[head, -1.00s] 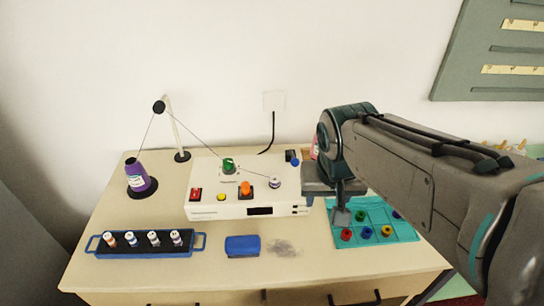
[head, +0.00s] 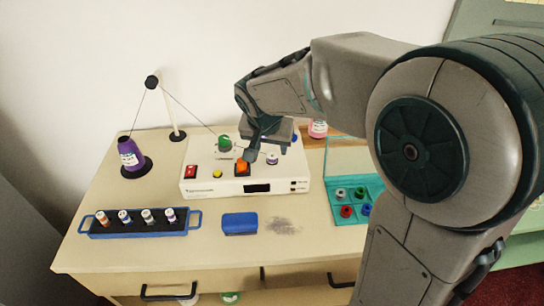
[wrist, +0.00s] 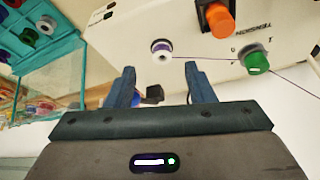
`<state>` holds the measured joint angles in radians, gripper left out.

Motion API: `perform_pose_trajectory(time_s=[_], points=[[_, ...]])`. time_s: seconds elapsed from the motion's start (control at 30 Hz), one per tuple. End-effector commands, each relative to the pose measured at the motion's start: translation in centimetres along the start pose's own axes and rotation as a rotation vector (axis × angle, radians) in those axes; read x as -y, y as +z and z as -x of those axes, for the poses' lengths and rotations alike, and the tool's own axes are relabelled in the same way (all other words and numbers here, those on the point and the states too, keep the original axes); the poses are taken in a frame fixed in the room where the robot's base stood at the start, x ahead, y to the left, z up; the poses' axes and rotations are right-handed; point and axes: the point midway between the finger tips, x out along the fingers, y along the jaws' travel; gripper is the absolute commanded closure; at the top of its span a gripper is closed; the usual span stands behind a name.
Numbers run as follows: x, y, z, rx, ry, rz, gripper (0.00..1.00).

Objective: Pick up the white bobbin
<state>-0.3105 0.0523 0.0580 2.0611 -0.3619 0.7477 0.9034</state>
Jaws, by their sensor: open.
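A bobbin with white rims and a dark purple winding sits on the white winder box, near its right end in the head view (head: 272,158). The wrist view shows this white bobbin (wrist: 161,49) just beyond my fingertips, roughly centred between them. My gripper (wrist: 159,69) is open, with nothing between its fingers. In the head view my gripper (head: 256,150) hangs over the right half of the winder box (head: 215,188), close to the orange knob (head: 242,168), and hides part of the box top.
The green knob (wrist: 257,60) with a thread and the orange knob (wrist: 219,20) stand close by. The teal bobbin tray (head: 342,213) is to the right. A blue spool rack (head: 105,235), a blue block (head: 239,223) and a purple cone (head: 130,154) stand elsewhere on the counter.

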Motion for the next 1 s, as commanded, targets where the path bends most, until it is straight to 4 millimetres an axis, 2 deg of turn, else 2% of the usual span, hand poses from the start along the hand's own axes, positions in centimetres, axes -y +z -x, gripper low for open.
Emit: perform_pose_trajectory(time_s=[0.17, 0.5, 0.77, 0.8, 0.97, 1.0], points=[[0.0, -0.1, -1.1, 0.002, 0.002, 0.0, 0.51], [0.3, -0.6, -5.2, 0.001, 0.001, 0.0, 0.51], [0.3, -0.6, -5.6, 0.0, 0.0, 0.0, 0.51], [0.3, -0.6, -5.6, 0.0, 0.0, 0.0, 0.54], [0.3, -0.6, -5.6, 0.0, 0.0, 0.0, 0.98], [0.3, -0.6, -5.6, 0.0, 0.0, 0.0, 0.98]])
